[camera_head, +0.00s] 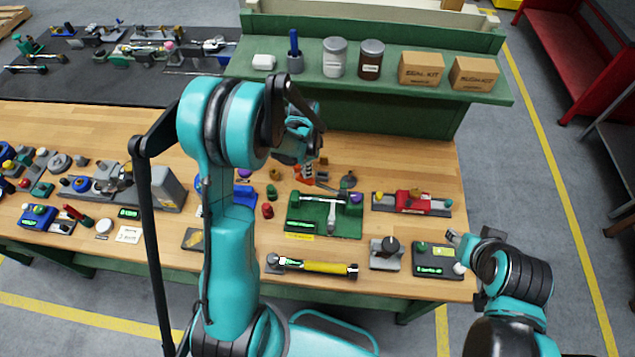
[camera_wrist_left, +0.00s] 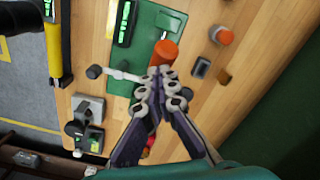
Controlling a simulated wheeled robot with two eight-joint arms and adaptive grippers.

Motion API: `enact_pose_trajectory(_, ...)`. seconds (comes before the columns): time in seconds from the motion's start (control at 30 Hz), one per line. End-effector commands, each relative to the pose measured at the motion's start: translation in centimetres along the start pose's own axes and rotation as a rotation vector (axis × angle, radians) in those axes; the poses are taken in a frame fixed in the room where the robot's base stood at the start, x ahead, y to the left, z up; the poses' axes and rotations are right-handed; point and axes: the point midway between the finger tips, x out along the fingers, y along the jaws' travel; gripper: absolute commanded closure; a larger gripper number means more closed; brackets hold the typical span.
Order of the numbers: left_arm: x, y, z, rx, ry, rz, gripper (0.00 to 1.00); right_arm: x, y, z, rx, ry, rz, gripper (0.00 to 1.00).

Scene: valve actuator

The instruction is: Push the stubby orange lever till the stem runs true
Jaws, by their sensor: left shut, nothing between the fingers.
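The stubby orange lever (camera_head: 304,173) stands at the far edge of a green fixture (camera_head: 347,229). In the left wrist view it is an orange cylinder (camera_wrist_left: 165,50) just ahead of my fingertips. The fixture carries a grey T-shaped stem (camera_head: 332,208), which also shows in the wrist view (camera_wrist_left: 122,75), and a small lit display whose text I cannot read. My left gripper (camera_wrist_left: 163,78) is shut and empty, right at the orange lever; I cannot tell if they touch. My right gripper (camera_head: 454,237) hangs at the table's right front, its fingers too small to judge.
A yellow-handled tool (camera_head: 325,267) lies in front of the fixture. A red vise-like unit (camera_head: 413,202) stands to its right, small coloured knobs to its left. A green shelf (camera_head: 390,88) with jars and boxes rises behind. The bench front centre has bare wood.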

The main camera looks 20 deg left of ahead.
Motion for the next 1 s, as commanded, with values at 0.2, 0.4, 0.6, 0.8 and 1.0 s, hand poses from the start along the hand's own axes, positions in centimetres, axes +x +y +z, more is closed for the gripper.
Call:
enact_pose_trajectory(0.2, 0.2, 0.0, 0.1, 0.000, 0.000, 0.000, 1.00, 0.2, 0.0, 0.1, 0.000, 0.000, 0.000, 0.60)
enact_pose_trajectory(0.4, 0.7, -0.1, 0.3, 0.000, 0.000, 0.000, 1.00, 0.7, 0.0, 0.5, 0.000, 0.000, 0.000, 0.60)
enact_pose_trajectory(0.6, 1.3, -0.3, 0.5, 0.000, 0.000, 0.000, 1.00, 1.1, 0.0, 0.8, 0.000, 0.000, 0.000, 0.60)
enact_pose_trajectory(0.8, 1.6, -0.4, 0.7, 0.000, 0.000, 0.000, 1.00, 1.4, 0.0, 1.0, 0.000, 0.000, 0.000, 0.60)
enact_pose_trajectory(1.0, 1.5, -0.4, 0.7, 0.000, 0.000, 0.000, 1.00, 1.4, 0.0, 1.0, 0.000, 0.000, 0.000, 0.60)
